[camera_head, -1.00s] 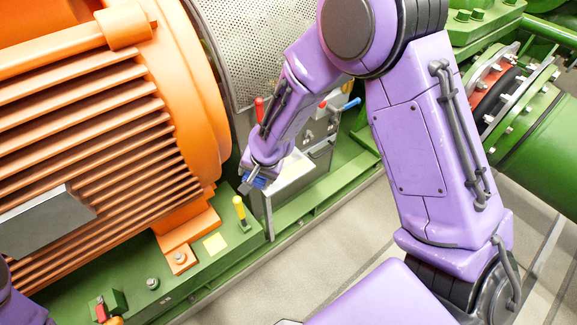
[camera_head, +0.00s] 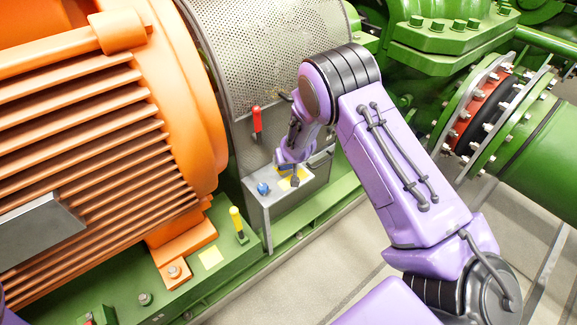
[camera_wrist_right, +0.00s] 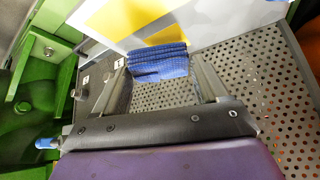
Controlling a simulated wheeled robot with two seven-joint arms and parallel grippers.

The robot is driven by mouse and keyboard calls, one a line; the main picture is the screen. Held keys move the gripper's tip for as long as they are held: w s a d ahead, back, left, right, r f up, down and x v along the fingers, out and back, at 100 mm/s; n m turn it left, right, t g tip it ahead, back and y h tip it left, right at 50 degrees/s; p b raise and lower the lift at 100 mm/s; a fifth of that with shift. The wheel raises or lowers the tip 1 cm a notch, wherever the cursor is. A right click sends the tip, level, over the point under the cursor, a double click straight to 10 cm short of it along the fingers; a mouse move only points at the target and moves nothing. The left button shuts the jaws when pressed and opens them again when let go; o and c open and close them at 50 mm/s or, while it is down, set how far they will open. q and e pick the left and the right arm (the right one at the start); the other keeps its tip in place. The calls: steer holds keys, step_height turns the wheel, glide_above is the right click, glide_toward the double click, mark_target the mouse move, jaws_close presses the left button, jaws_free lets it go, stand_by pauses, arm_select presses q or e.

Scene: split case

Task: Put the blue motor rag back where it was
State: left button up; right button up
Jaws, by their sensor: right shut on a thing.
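The folded blue motor rag (camera_wrist_right: 158,63) is in the right wrist view, between the fingertips of my right gripper (camera_wrist_right: 160,72). The gripper is shut on it. In the head view my right gripper (camera_head: 290,177) points down over the small grey stand (camera_head: 282,199) beside the perforated guard, at a yellow patch (camera_head: 300,177) on its top. Only a little blue of the rag shows there. Whether the rag touches the top I cannot tell. My left gripper is out of view.
A small blue round piece (camera_head: 263,189) is on the stand's left side. A red handle (camera_head: 256,120) is on the perforated guard (camera_head: 275,50). A yellow-topped lever (camera_head: 237,222) rises from the green base. The orange motor (camera_head: 90,130) fills the left.

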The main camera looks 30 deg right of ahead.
mark_target(288, 166)
step_height(288, 166, down, 3)
steer(key=shift+d+f, duration=0.1)
steer(key=o, duration=0.9)
steer(key=shift+o, duration=0.2)
steer(key=v, duration=1.2)
steer(key=s+a+f+m+g, duration=0.1)
steer(key=s+a+f, duration=0.1)
steer(key=s+f, duration=0.45)
steer(key=s+a+f, duration=0.3)
steer(key=s+f, duration=0.3)
steer(key=s, duration=0.1)
steer(key=s+f+m+g, duration=0.1)
steer(key=s+f, duration=0.1)
steer(key=s, duration=0.7)
steer(key=s+f+m+g+h, duration=0.1)
steer(key=s+f, duration=0.1)
steer(key=s, duration=0.8)
steer(key=shift+d+f+p, duration=0.15)
steer(key=shift+d+p, duration=0.1)
steer(key=shift+p, duration=0.2)
